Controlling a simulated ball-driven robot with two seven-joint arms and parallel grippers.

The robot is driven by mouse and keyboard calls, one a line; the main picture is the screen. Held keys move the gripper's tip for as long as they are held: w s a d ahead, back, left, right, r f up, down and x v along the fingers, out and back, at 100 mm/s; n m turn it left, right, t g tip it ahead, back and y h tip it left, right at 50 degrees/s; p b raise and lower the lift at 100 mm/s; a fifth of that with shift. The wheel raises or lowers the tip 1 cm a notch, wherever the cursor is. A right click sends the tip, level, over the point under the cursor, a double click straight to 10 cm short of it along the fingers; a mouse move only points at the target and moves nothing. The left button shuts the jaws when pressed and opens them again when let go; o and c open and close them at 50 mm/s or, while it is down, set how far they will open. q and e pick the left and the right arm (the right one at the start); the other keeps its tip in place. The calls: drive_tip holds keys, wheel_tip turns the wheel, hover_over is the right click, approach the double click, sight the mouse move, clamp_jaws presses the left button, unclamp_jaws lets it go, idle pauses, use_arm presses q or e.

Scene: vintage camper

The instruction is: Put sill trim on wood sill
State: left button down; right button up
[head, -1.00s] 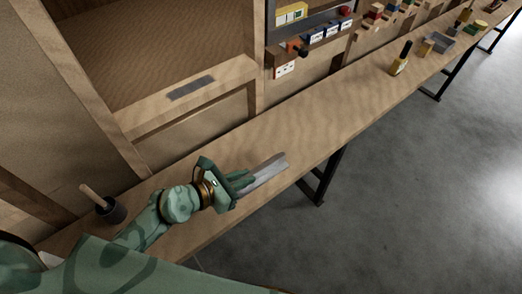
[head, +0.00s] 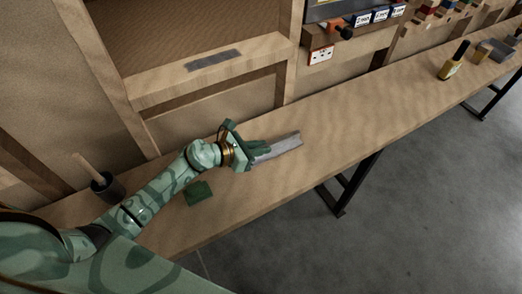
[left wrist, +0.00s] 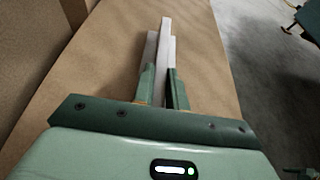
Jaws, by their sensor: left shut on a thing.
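My left gripper (head: 254,155) is shut on the sill trim (head: 282,147), a grey metallic strip that sticks out past its fingertips to the right over the workbench. In the left wrist view, the sill trim (left wrist: 165,60) runs straight ahead between the two green fingers of the left gripper (left wrist: 160,85). The wood sill (head: 160,92) is the pale ledge of the framed opening at upper left, behind the gripper and apart from the trim. A flat grey patch (head: 213,60) lies on the sill. My right gripper does not show clearly.
The wooden workbench (head: 350,115) runs to the upper right, mostly clear in the middle. A dark pot with a handle (head: 107,185) stands at left and a green block (head: 198,193) lies near my arm. A yellow-and-black bottle (head: 453,63) stands farther right.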

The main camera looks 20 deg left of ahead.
use_arm(q)
drive_tip(key=shift+f, duration=0.15)
drive_tip(key=c, duration=1.8)
unclamp_jaws()
drive_tip(key=shift+f, duration=0.1)
drive_tip(key=o, duration=0.4)
